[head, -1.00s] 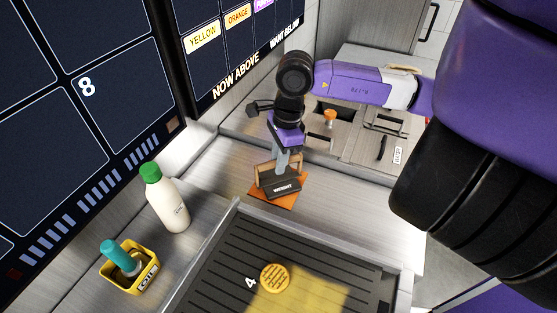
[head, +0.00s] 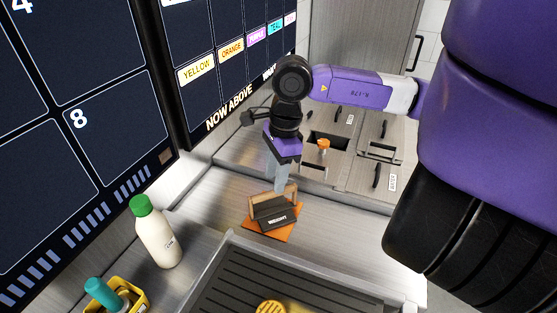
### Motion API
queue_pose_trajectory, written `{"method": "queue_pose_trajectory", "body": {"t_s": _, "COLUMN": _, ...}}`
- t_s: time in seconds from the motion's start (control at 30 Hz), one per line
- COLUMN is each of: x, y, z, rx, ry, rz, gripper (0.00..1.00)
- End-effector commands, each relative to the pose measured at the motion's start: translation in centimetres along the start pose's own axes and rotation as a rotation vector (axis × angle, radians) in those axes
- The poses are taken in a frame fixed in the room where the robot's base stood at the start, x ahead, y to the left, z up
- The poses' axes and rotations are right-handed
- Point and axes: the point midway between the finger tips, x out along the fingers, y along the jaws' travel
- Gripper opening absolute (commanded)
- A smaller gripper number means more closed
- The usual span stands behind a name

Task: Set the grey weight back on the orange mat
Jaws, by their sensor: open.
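The grey weight (head: 278,215), a dark block marked WEIGHT with a wooden handle (head: 262,200), sits on the orange mat (head: 257,231). The mat shows along the weight's front and at its sides. My gripper (head: 281,186) points down at the handle from above and behind. Its jaws are open. The fingertips overlap the top of the handle in this view, and I cannot tell if they touch it. The far side of the weight is hidden.
A white bottle with a green cap (head: 157,233) stands at left. A yellow caddy (head: 134,303) with a teal-capped bottle (head: 103,293) is at lower left. A ribbed grill (head: 232,275) with a round yellow item (head: 270,306) lies in front. A dark screen (head: 100,170) rises at left.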

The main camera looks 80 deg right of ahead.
Motion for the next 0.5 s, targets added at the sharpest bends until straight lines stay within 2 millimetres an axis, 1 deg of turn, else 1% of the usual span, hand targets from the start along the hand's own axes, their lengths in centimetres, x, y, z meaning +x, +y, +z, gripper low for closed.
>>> {"method": "queue_pose_trajectory", "body": {"t_s": 0.1, "x": -2.3, "y": -0.1, "z": -0.1, "rx": -0.001, "ry": 0.003, "rz": -0.004, "gripper": 0.41}}
{"method": "queue_pose_trajectory", "body": {"t_s": 0.2, "x": -4.1, "y": -0.1, "z": -0.1, "rx": 0.0, "ry": 0.002, "rz": -0.002, "gripper": 0.41}}
{"method": "queue_pose_trajectory", "body": {"t_s": 0.3, "x": -5.4, "y": -0.1, "z": -0.1, "rx": 0.001, "ry": 0.002, "rz": -0.002, "gripper": 0.41}}
{"method": "queue_pose_trajectory", "body": {"t_s": 0.4, "x": -6.2, "y": -0.1, "z": 0.0, "rx": 0.001, "ry": 0.0, "rz": -0.001, "gripper": 0.41}}
{"method": "queue_pose_trajectory", "body": {"t_s": 0.5, "x": -6.6, "y": 0.0, "z": 0.0, "rx": 0.001, "ry": 0.0, "rz": 0.0, "gripper": 0.41}}
